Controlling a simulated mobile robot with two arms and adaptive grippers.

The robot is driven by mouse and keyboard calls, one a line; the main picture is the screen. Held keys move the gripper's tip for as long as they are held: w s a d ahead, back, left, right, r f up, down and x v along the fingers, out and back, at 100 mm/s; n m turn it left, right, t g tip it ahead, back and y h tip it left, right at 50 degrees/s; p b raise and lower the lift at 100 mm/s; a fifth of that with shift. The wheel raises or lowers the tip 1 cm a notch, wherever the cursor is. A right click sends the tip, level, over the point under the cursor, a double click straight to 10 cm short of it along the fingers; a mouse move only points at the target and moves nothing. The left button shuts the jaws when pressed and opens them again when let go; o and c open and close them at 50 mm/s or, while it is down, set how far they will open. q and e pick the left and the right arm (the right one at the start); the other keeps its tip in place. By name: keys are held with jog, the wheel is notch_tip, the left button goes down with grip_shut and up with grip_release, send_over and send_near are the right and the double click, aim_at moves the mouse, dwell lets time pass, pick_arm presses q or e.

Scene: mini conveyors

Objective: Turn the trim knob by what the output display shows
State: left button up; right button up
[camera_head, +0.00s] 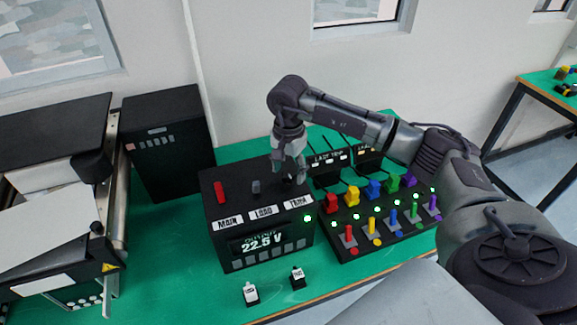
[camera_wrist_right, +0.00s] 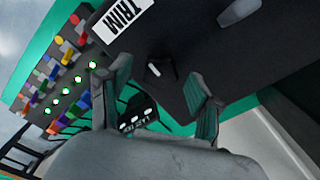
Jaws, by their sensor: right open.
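A black power box has a top with labels MAIN, LOAD and TRIM. Its output display (camera_head: 260,242) reads 22.5 V. The trim knob (camera_wrist_right: 155,70) is a small dark knob with a light mark, on the box top near the TRIM label (camera_wrist_right: 122,18). In the head view my right gripper (camera_head: 291,176) hangs over the TRIM corner, pointing down, and largely hides the knob. In the right wrist view the gripper (camera_wrist_right: 155,90) is open, with the knob seen between its spread fingers; contact cannot be told. My left gripper is out of view.
A red lever (camera_head: 220,192) and a grey knob (camera_head: 256,187) stand beside the trim position. To the right is a black panel (camera_head: 350,248) with coloured switches and green lights. Two small labelled switches (camera_head: 251,293) (camera_head: 297,278) stand in front. A black cabinet (camera_head: 165,145) is at left.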

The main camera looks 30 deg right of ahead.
jog(key=shift+f, duration=0.15)
jog(key=c, duration=1.1)
jog(key=shift+c, duration=0.2)
